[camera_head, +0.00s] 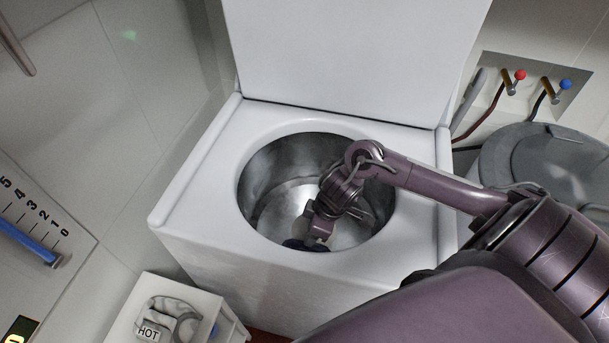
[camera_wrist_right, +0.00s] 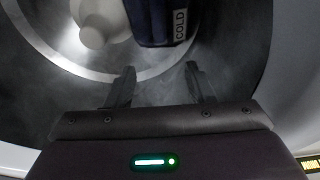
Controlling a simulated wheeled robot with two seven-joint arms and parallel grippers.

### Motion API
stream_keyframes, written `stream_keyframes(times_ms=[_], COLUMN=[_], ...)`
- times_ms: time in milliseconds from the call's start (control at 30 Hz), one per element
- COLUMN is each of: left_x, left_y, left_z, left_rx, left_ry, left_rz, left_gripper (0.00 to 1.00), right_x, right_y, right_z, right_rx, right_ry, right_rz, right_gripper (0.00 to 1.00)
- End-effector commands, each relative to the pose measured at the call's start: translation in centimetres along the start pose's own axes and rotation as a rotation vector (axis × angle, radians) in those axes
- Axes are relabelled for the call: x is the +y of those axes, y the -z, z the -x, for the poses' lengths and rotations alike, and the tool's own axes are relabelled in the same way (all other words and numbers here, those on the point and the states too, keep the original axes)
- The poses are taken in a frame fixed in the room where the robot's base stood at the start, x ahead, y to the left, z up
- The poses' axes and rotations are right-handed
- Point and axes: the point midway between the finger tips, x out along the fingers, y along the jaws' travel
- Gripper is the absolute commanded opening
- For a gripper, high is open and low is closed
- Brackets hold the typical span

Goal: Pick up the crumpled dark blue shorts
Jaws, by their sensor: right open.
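The dark blue shorts (camera_head: 305,244) lie in the washer drum (camera_head: 268,160), where only a small dark part shows at the near side. My right gripper (camera_head: 318,228) reaches down into the drum just above the shorts. Its two fingers (camera_wrist_right: 160,85) are apart with nothing between them, and the cloth is beyond their tips. My left gripper is not in view.
The white top-loading washer (camera_head: 190,180) has its lid (camera_head: 350,50) raised behind the opening. The drum's rim surrounds my right arm. A white agitator post (camera_wrist_right: 95,20) stands beside the cloth. A grey lidded bin (camera_head: 545,160) is at the right.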

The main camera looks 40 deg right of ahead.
Motion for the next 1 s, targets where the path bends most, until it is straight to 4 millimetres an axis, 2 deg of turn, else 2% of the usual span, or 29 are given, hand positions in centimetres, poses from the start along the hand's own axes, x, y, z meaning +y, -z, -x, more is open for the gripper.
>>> stream_keyframes(times_ms=[100,300,567,800,1000], left_x=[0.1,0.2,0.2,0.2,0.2], left_y=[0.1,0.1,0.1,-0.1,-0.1], left_z=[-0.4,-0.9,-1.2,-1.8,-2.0], left_rx=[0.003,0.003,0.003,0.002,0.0], left_ry=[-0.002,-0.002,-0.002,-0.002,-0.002], left_rz=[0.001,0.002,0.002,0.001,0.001], left_gripper=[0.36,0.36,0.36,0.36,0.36], right_x=[-0.1,-0.1,0.0,-0.1,0.0], right_y=[-0.8,-1.8,-1.8,-1.9,-1.8], right_z=[-2.5,-6.2,-8.1,-11.9,-13.9], right_rx=[-0.004,-0.003,0.0,-0.002,-0.001], right_ry=[0.003,0.002,0.0,0.0,-0.001], right_rz=[-0.004,-0.004,-0.002,-0.002,0.001], right_gripper=[0.49,0.49,0.49,0.49,0.49])
